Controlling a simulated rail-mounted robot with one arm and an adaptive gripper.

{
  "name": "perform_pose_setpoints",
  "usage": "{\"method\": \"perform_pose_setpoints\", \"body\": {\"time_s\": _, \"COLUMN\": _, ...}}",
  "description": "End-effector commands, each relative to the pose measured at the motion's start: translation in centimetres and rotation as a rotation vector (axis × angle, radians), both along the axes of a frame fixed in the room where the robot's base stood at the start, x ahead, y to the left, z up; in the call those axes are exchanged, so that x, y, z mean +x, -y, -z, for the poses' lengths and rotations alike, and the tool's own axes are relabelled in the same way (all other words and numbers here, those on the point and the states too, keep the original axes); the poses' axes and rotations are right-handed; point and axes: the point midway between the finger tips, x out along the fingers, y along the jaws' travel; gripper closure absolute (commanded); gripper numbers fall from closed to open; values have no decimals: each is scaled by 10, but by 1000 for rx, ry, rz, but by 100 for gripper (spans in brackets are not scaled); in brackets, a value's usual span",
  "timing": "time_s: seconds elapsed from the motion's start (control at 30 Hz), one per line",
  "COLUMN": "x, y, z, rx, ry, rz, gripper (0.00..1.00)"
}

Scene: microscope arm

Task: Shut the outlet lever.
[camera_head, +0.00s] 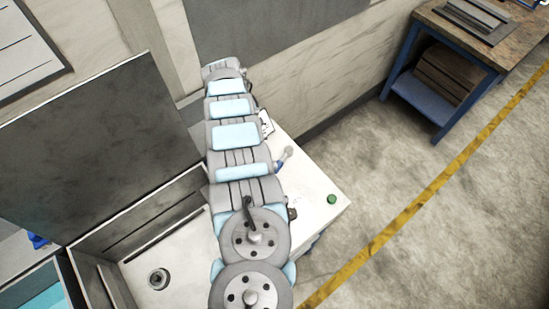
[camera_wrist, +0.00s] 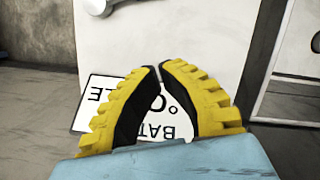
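My gripper (camera_wrist: 160,67) has yellow ribbed fingers with dark inner pads. Their tips come together with nothing seen between them. In the wrist view it is in front of a white panel (camera_wrist: 190,32) and a white label (camera_wrist: 90,100) with black upside-down lettering. A grey metal fitting (camera_wrist: 98,6) is cut off at the upper left, apart from the fingertips; I cannot tell if it is the outlet lever. In the head view, a small pale knob with a blue part (camera_head: 284,157) sits right of my arm, possibly the lever. My arm hides the gripper there.
A white-topped unit (camera_head: 318,188) with a green button (camera_head: 331,199) stands right of my arm. A sink basin (camera_head: 190,262) and a dark upright panel (camera_head: 95,140) are at left. A blue-framed bench (camera_head: 440,95) stands upper right. The floor between is clear.

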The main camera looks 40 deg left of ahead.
Motion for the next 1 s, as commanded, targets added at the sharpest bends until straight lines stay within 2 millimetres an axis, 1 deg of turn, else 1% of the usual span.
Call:
{"method": "perform_pose_setpoints", "body": {"time_s": 0.3, "x": 0, "y": 0, "z": 0, "rx": 0, "ry": 0, "rz": 0, "gripper": 100}}
{"method": "perform_pose_setpoints", "body": {"time_s": 0.47, "x": 0, "y": 1, "z": 7, "rx": 1, "ry": -2, "rz": 0, "gripper": 100}}
{"method": "perform_pose_setpoints", "body": {"time_s": 0.57, "x": -2, "y": 3, "z": 17, "rx": -1, "ry": -4, "rz": 0, "gripper": 100}}
{"method": "perform_pose_setpoints", "body": {"time_s": 1.0, "x": 2, "y": 19, "z": 77, "rx": -1, "ry": -2, "rz": 1, "gripper": 100}}
